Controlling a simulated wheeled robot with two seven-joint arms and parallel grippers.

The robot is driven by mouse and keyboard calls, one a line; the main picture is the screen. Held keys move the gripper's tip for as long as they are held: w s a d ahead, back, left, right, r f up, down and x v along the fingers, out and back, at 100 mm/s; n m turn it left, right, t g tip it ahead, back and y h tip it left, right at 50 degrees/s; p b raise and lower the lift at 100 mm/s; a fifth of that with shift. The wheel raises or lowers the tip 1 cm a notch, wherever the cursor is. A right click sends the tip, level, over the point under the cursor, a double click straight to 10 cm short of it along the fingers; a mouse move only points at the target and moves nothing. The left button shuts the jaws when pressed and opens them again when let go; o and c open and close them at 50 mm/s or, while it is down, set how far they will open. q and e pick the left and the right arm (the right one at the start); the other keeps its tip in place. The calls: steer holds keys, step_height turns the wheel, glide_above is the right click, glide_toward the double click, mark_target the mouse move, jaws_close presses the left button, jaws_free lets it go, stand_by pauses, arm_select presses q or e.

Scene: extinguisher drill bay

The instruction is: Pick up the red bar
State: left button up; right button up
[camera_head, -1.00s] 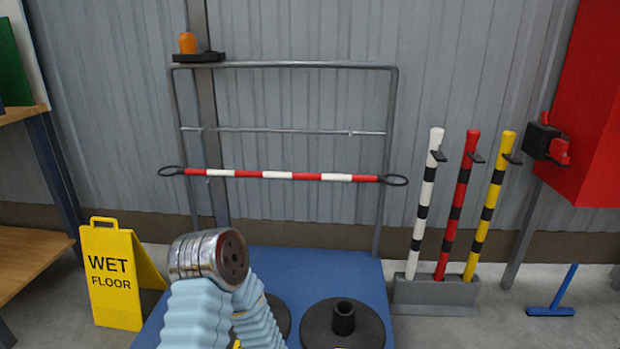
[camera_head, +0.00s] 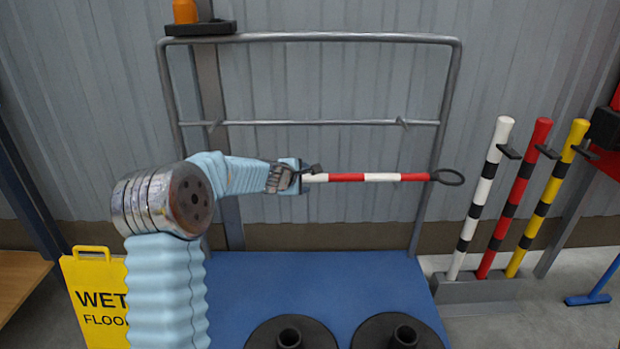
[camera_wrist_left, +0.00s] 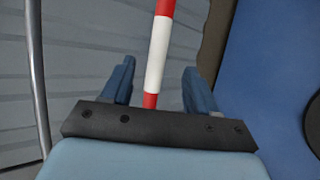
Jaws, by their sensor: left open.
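My left gripper (camera_head: 308,178) is open at the bar. In the left wrist view, the bar (camera_wrist_left: 157,55) runs between the two blue fingers of the left gripper (camera_wrist_left: 159,75), with gaps at both sides. A red-and-black bar (camera_head: 515,195) stands in a grey holder at the right. My right gripper is not in view.
White-and-black (camera_head: 482,200) and yellow-and-black (camera_head: 548,197) bars flank the red-and-black one in the holder (camera_head: 480,290). Black round bases (camera_head: 370,335) rest on a blue platform (camera_head: 320,275). A yellow wet-floor sign (camera_head: 92,300) stands at the lower left.

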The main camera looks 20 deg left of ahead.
mark_target(310, 177)
arm_select(q)
steer(key=shift+x, duration=0.8)
steer(key=x, duration=0.1)
steer(key=p+x, duration=0.1)
steer(key=x, duration=0.2)
steer(key=shift+w+a+f+p, duration=0.1)
steer(key=shift+w+a+p, duration=0.2)
steer(key=shift+a+p, duration=0.1)
steer(key=shift+w+f, duration=0.15)
steer(key=shift+w, duration=0.05)
jaws_close()
